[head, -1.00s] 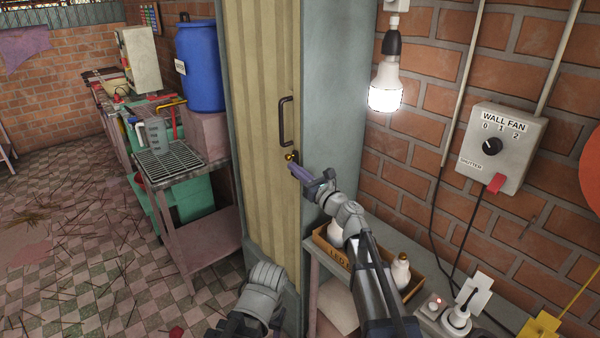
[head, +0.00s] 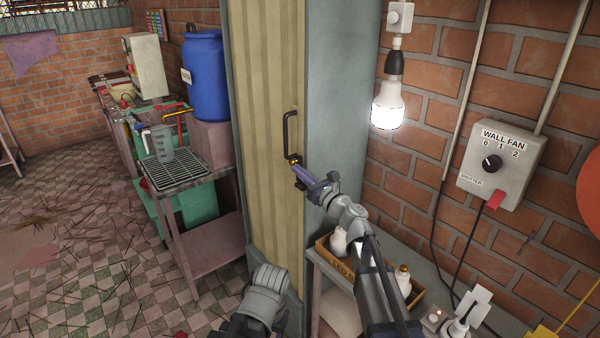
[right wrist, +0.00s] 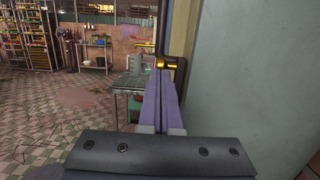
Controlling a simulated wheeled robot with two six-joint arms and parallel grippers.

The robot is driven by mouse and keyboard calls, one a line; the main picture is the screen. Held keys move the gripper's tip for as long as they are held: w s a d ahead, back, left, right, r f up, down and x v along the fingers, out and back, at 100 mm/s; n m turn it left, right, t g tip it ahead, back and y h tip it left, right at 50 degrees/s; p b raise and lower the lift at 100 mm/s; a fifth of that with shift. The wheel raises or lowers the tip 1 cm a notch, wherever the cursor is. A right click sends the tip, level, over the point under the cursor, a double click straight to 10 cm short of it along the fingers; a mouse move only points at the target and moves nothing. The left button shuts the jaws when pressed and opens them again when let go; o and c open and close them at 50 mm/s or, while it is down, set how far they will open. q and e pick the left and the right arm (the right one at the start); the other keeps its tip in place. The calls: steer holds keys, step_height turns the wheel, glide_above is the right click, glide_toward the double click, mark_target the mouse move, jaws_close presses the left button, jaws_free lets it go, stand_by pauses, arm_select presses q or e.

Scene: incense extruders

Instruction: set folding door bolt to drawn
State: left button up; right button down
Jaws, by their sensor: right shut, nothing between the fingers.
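The folding door (head: 262,120) is a tall beige pleated panel with a dark pull handle (head: 287,130). Below the handle sits the small brass bolt (head: 293,159). In the right wrist view the brass bolt (right wrist: 161,64) shows just beyond the fingertips, with its dark mount to the right. My right gripper (head: 298,170) is shut and empty, its purple fingers pressed together with the tips at the bolt; I cannot tell whether they touch it. My left gripper (head: 280,318) is low at the bottom of the head view, its fingers mostly hidden.
A grey door frame (head: 340,120) stands right of the door. A lit bulb (head: 387,105) hangs near the brick wall, left of the wall fan switch (head: 500,160). A blue barrel (head: 205,75) stands left.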

steer(key=f+b, duration=0.1)
steer(key=s+d+f+b, duration=0.1)
steer(key=s+f+b, duration=0.1)
steer(key=f+b, duration=0.1)
steer(key=shift+d, duration=0.15)
steer(key=r+v, duration=0.1)
steer(key=v, duration=0.9)
steer(key=s+a+f+n+g+h, duration=0.1)
steer(key=s+a+f+n+g, duration=0.3)
steer(key=f+n, duration=0.45)
steer(key=s+a+f+n+g+h, duration=0.1)
steer(key=s+f+n+g, duration=0.5)
steer(key=f+n, duration=0.25)
steer(key=s+d+f+n+g+h, duration=0.5)
steer(key=s+d+f+n+h, duration=0.4)
steer(key=s+d+n, duration=0.25)
steer(key=s+a+r+n+g+h+p, duration=0.1)
steer(key=s+a+r+n+h+p, duration=0.1)
steer(key=s+a+r+n+p, duration=0.2)
steer(key=s+a+r+p, duration=0.1)
steer(key=a+r+p, duration=0.2)
steer(key=a, duration=0.3)
steer(key=shift+a+r, duration=0.2)
steer(key=shift+r, duration=0.45)
